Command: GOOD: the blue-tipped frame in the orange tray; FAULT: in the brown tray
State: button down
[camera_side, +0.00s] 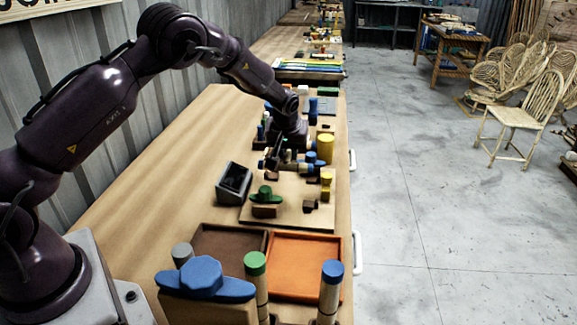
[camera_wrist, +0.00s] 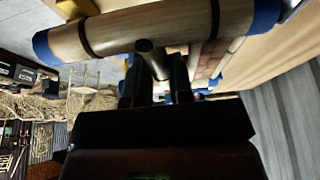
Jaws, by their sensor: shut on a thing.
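My gripper (camera_side: 277,157) is over the bench by the far edge of the light board, beyond both trays. In the wrist view its dark fingers (camera_wrist: 153,78) are shut on the blue-tipped frame (camera_wrist: 110,36), a pale wooden bar with dark bands and blue ends, lying across the fingertips. In the side view the arm and nearby parts partly hide the frame. The orange tray (camera_side: 305,281) is at the front right and looks empty. The brown tray (camera_side: 212,236) is left of it and its visible floor is empty.
The light board (camera_side: 290,188) holds a green-topped piece (camera_side: 265,193), yellow posts and brown blocks. A dark grey box (camera_side: 233,182) stands at its left. A blue piece (camera_side: 204,279) and green- and blue-capped posts (camera_side: 331,283) stand before the trays. The bench's left side is clear.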

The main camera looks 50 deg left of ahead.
notch_tip(320, 180, up, 6)
jog(key=shift+f, duration=0.15)
jog(key=s+f+m, duration=0.1)
jog(key=s+m, duration=0.1)
jog(key=s+f+m+h, duration=0.1)
jog(key=s+m, duration=0.1)
jog(key=s+f+m+t+h, duration=0.1)
jog(key=m, duration=0.1)
jog(key=shift+s+d, duration=0.1)
jog(key=shift+s, duration=0.3)
jog(key=s+d+m+g+h, duration=0.3)
jog(key=s+d+m+h, duration=0.25)
jog(key=s+m, duration=0.9)
jog(key=m+g+y, duration=0.1)
jog(key=m+g, duration=0.3)
jog(key=m, duration=1.2)
send_over(223, 259)
notch_tip(223, 259, down, 5)
jog(key=shift+n, duration=0.25)
jog(key=shift+w+a+f, duration=0.15)
jog(key=shift+f, duration=1.25)
jog(key=shift+w+a+f, duration=0.15)
jog(key=shift+a+f, duration=0.05)
jog(key=shift+f, duration=1.15)
jog(key=shift+w+a+f, duration=0.15)
jog(key=shift+f, duration=1.25)
jog(key=shift+f, duration=0.1)
